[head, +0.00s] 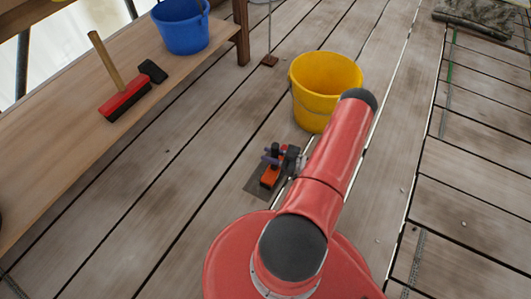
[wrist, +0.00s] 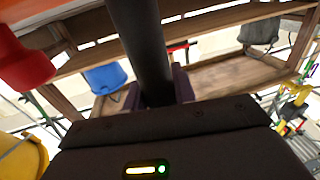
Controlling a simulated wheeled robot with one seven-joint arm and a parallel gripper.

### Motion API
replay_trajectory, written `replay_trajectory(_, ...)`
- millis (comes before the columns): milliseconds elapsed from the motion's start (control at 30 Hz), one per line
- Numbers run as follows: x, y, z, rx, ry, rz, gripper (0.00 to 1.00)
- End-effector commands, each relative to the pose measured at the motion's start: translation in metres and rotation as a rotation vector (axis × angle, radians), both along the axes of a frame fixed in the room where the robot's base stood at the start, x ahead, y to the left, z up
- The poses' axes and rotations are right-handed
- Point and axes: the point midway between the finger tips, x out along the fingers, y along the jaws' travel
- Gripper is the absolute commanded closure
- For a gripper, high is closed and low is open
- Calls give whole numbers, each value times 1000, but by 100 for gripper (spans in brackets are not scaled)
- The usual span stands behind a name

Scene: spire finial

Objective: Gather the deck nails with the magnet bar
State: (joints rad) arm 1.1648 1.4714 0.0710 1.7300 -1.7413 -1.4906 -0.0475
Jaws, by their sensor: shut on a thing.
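My gripper (head: 277,155) is low over the deck, left of my red arm in the head view. Its purple fingers are shut on a dark round handle (wrist: 142,45), which runs up between them in the wrist view. In the head view an orange block (head: 269,177) shows right under the fingers, with a dark flat patch (head: 253,188) around it. It looks like the magnet bar's body, partly hidden by the gripper. I cannot tell whether it touches the deck. Small pale specks (head: 464,224) lie on the boards at the right; they are too small to name as nails.
A yellow bucket (head: 310,108) stands on the deck just beyond my gripper. A wooden bench (head: 60,125) at the left holds a blue bucket (head: 181,30) and a red brush (head: 126,98). A mossy slab (head: 485,15) lies far right. The deck boards between are mostly clear.

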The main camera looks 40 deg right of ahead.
Motion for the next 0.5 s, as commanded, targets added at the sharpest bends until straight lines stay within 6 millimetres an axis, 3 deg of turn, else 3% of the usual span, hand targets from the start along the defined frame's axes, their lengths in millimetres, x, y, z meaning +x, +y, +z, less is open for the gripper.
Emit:
replay_trajectory(400, -26, -11, 0, 0, -1, -1, 100)
replay_trajectory(500, -26, -11, 11, 0, -2, 0, 100)
